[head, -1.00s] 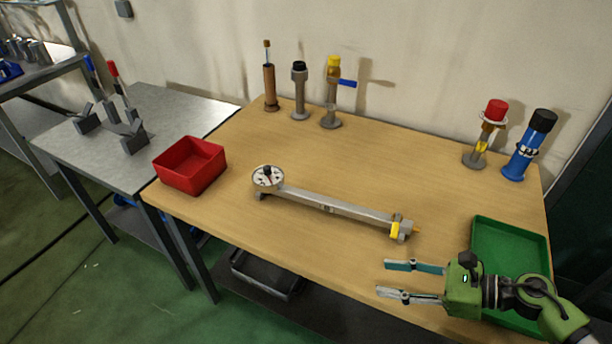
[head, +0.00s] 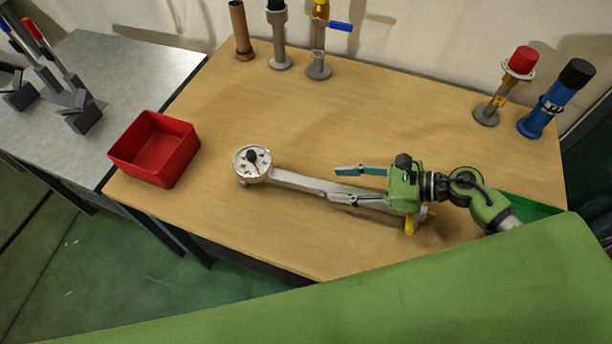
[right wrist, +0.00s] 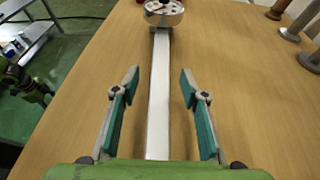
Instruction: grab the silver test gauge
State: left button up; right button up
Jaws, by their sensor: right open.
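My right gripper (head: 348,183) is open over the bar's right half, one finger to each side, with a visible gap on both sides in the wrist view. It hides part of the bar's right end.
A red bin (head: 156,149) stands at the table's left edge. A green tray (head: 530,207) is at the right, mostly hidden by my arm. Several fittings stand along the back, including a blue one (head: 556,98) and a red-capped one (head: 506,84).

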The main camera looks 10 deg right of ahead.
aim_at(305, 180)
jog(key=x, duration=0.1)
jog(key=p+x, duration=0.1)
jog(key=x, duration=0.1)
jog(key=shift+w+a+r, duration=0.15)
jog(key=shift+w+a, duration=0.05)
jog(key=shift+w, duration=0.1)
jog(key=p+x, duration=0.2)
jog(key=x, duration=0.1)
jog(key=shift+w+a, duration=0.1)
jog(key=shift+a, duration=0.25)
jog(key=shift+w+a, duration=0.2)
jog(key=shift+a, duration=0.1)
jog(key=shift+f, duration=0.3)
grip_shut()
pick_arm(q)
jog(key=w+r, duration=0.1)
jog(key=r, duration=0.1)
jog(key=w+r, duration=0.1)
jog(key=w, duration=0.1)
jog(key=shift+r, duration=0.35)
pick_arm(e)
jog(key=shift+r, duration=0.1)
